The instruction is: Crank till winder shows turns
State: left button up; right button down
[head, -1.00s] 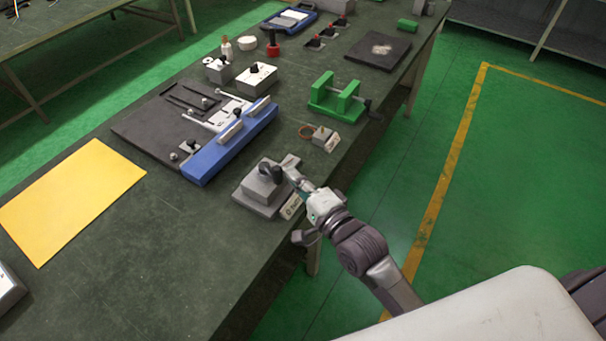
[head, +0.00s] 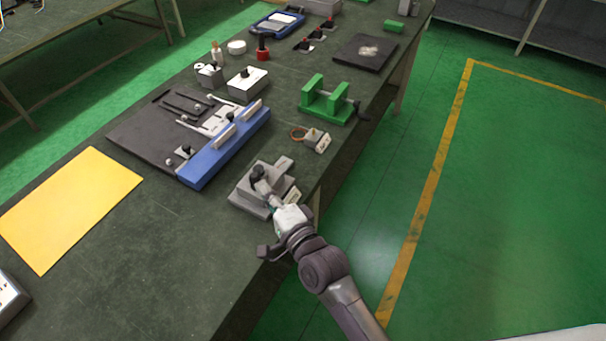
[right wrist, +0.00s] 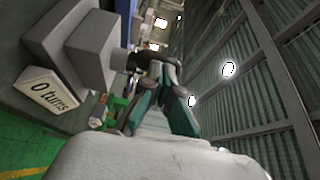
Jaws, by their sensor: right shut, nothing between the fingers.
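The winder (head: 244,196) is a grey stepped block near the table's right edge, with a dark knob (head: 257,172) on top. In the right wrist view its grey body (right wrist: 95,45) stands at the upper left, and a white label (right wrist: 50,92) on it reads "0 turns". My right gripper (head: 262,186) is over the winder beside the knob, with its fingers shut and nothing between them. In the right wrist view its teal fingers (right wrist: 162,72) come together close to the dark knob; I cannot tell whether they touch it. My left gripper is not in view.
A small block with a copper-coloured ring (head: 298,133) and a green stand (head: 328,104) are behind the winder. A blue-edged dark fixture (head: 230,148) lies to its left. A yellow sheet (head: 70,208) lies at the left.

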jog(key=shift+s+a+p, duration=0.15)
jog(key=shift+a+p, duration=0.2)
jog(key=shift+a, duration=0.75)
